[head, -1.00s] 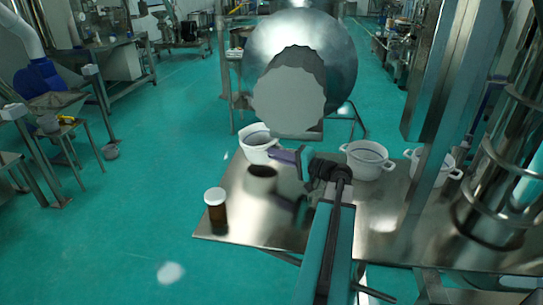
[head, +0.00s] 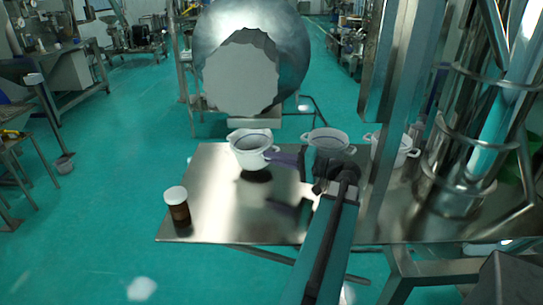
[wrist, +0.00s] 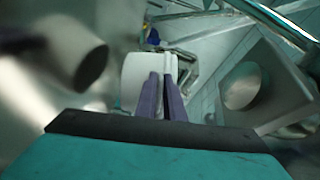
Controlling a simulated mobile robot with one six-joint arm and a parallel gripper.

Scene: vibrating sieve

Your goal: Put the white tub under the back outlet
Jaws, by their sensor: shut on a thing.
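My gripper (head: 276,157) is shut on the handle side of a white tub (head: 250,152). The tub is upright and appears held above the steel table (head: 225,215), with a dark shadow below it. In the wrist view the purple fingers (wrist: 160,98) meet the tub (wrist: 135,78) at its handle. A short open steel pipe end (wrist: 92,68) shows left of the tub there, and a round opening (wrist: 241,88) shows at right. I cannot tell which is the back outlet. Two more white tubs, a middle one (head: 322,143) and a right one (head: 409,152), stand to the right.
A brown jar with a white lid (head: 177,206) stands at the table's front left. A large steel drum with a grey end (head: 241,78) is behind the table. A steel post (head: 379,160) and ringed steel column (head: 463,170) stand right. The table's left middle is bare.

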